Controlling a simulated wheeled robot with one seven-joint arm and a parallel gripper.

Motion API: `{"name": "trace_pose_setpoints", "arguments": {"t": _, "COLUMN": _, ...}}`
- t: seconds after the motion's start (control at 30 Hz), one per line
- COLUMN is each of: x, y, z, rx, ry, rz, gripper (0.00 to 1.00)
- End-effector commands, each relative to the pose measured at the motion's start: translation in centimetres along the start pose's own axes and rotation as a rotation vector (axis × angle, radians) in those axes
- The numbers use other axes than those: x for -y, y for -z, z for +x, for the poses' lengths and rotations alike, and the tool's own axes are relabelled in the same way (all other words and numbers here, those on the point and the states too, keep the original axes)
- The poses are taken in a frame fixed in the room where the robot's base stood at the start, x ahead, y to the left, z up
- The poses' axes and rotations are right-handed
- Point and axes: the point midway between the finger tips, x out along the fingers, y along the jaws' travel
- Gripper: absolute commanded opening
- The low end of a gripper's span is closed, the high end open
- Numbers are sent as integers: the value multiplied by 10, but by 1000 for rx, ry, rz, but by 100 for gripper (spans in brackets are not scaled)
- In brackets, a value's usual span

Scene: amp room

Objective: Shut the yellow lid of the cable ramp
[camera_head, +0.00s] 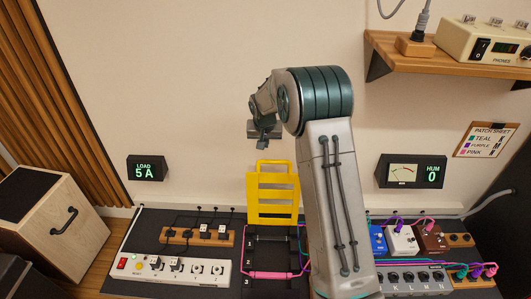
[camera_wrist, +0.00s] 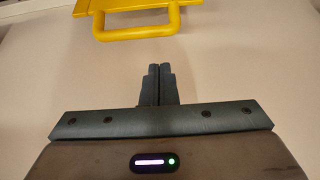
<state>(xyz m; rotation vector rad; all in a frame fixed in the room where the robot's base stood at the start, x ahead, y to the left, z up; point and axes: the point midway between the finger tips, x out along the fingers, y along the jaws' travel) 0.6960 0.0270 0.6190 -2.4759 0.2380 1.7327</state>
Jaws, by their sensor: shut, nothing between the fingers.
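The yellow lid (camera_head: 272,180) of the cable ramp stands upright, open, against the wall behind the ramp. The ramp (camera_head: 268,258) lies below it, with numbered channels; a dark piece and a pink piece lie across them. My gripper (camera_head: 262,145) is shut and empty, above the lid and apart from it. In the wrist view, the shut fingertips (camera_wrist: 160,68) point at the wall, and the lid's yellow handle loop (camera_wrist: 138,30) shows at the top, clear of the fingers. My arm hides what lies right of the ramp.
A power strip (camera_head: 165,272) and a wooden plug block (camera_head: 198,237) lie left of the ramp. Pedals (camera_head: 402,240) and a socket strip (camera_head: 410,277) with cables stand right. A wooden shelf (camera_head: 400,52) juts from the wall at upper right. The wall area left of my gripper is clear.

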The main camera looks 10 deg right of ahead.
Motion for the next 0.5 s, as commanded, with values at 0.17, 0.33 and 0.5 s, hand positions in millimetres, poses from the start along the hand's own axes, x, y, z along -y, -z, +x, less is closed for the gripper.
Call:
{"name": "trace_pose_setpoints", "arguments": {"t": 0.17, "x": -1, "y": -2, "z": 34, "rx": 5, "ry": -1, "rz": 0, "gripper": 0}}
{"name": "trace_pose_setpoints", "arguments": {"t": 0.33, "x": -1, "y": -2, "z": 64, "rx": 3, "ry": 0, "rz": 1, "gripper": 0}}
{"name": "trace_pose_setpoints", "arguments": {"t": 0.5, "x": -1, "y": -2, "z": 84, "rx": 3, "ry": -1, "rz": 0, "gripper": 0}}
